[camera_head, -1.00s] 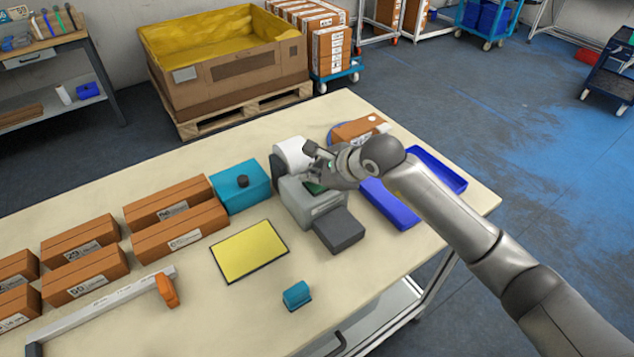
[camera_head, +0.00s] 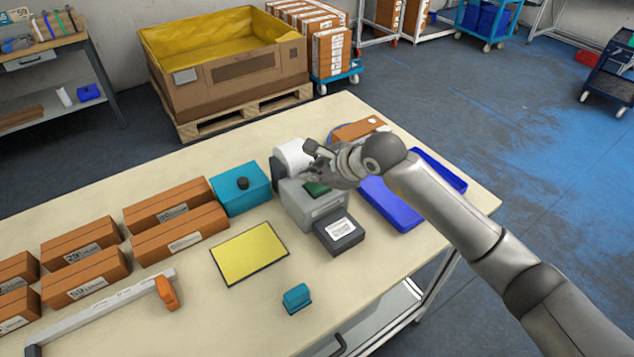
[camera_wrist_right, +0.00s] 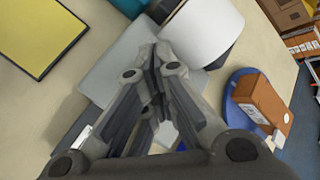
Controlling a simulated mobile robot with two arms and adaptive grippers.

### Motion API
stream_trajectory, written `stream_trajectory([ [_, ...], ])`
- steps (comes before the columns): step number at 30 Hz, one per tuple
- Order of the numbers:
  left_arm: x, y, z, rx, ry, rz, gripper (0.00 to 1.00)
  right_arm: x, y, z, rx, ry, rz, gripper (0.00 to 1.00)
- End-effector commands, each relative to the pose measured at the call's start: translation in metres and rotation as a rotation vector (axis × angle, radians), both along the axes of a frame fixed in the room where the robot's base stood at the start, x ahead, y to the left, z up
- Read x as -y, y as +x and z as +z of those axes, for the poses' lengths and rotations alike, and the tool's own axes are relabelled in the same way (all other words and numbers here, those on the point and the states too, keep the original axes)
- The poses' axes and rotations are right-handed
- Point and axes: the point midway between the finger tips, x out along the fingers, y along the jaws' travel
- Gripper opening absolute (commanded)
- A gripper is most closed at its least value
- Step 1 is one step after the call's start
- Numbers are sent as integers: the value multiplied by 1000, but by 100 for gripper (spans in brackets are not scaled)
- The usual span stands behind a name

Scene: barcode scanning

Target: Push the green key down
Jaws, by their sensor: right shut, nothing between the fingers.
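The green key (camera_head: 317,188) is on top of the grey printer (camera_head: 327,208), at its back. My right gripper (camera_head: 309,166) is shut and empty, just above and behind the key; I cannot tell whether it touches it. In the right wrist view the shut fingers (camera_wrist_right: 154,58) are over the grey printer top (camera_wrist_right: 118,65), and the key is hidden behind them. A white label with a barcode (camera_head: 341,228) lies on the dark tray (camera_head: 327,241) at the printer's front. My left gripper is not in view.
A white paper roll (camera_head: 292,154) stands behind the printer. A teal box (camera_head: 240,193) and a yellow pad (camera_head: 248,253) are to its left. Blue trays (camera_head: 388,205) lie to its right. A brown box (camera_head: 357,129) sits on a blue round plate behind.

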Motion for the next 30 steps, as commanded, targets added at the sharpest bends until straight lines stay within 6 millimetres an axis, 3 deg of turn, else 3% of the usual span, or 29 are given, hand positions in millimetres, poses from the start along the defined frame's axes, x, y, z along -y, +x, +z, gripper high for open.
stream_trajectory([
  [16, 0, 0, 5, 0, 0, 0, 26, 0, 0, 12, 1, 1, 0, 0],
  [30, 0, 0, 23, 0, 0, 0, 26, 0, 0, 56, 2, 1, 0, 0],
])
